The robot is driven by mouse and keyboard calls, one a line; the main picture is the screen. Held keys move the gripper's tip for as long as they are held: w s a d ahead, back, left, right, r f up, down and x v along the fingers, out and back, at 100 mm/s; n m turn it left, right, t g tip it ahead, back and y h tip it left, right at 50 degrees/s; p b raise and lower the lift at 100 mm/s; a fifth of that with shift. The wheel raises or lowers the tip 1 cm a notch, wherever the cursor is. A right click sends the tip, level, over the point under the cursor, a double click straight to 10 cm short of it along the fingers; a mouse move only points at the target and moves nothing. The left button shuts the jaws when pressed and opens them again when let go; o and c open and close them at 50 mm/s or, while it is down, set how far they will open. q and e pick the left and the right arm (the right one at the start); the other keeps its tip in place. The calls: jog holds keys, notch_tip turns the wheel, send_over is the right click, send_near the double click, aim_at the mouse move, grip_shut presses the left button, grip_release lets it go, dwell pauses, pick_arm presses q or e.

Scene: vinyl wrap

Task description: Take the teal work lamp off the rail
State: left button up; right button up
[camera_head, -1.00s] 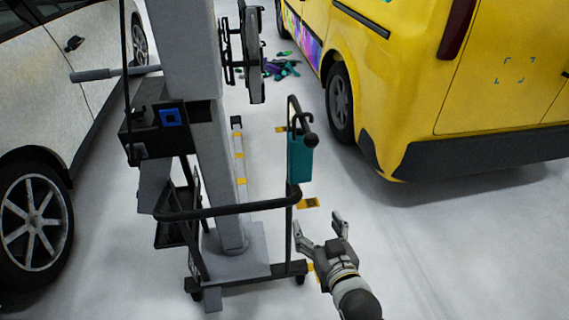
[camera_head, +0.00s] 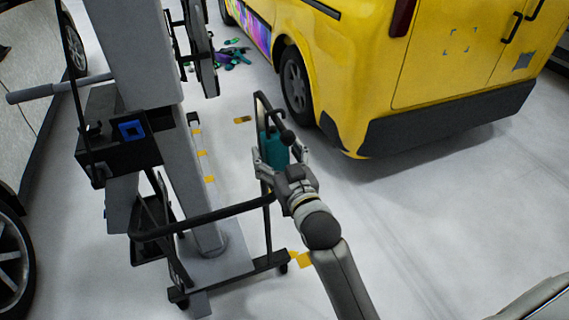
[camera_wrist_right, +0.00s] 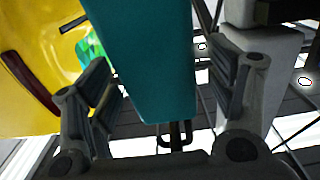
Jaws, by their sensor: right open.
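The teal work lamp (camera_head: 274,148) hangs upright at the rail (camera_head: 262,110) of the black cart, with a dark hook at its top. My right gripper (camera_head: 278,160) is open at the lamp, with one finger on each side of its body. In the right wrist view the lamp (camera_wrist_right: 150,60) stands between the two open fingers (camera_wrist_right: 160,95). Gaps show beside both fingers, so I see no grip on it. The gripper hides the lamp's lower part in the head view. My left gripper is not in view.
The cart's black handle bar (camera_head: 205,217) and grey column (camera_head: 150,60) stand left of the lamp. A yellow van (camera_head: 350,70) is behind to the right. A white car (camera_head: 35,110) is at the left edge. Open floor (camera_head: 440,220) lies to the right.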

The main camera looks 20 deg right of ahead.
jog(key=shift+w, duration=0.95)
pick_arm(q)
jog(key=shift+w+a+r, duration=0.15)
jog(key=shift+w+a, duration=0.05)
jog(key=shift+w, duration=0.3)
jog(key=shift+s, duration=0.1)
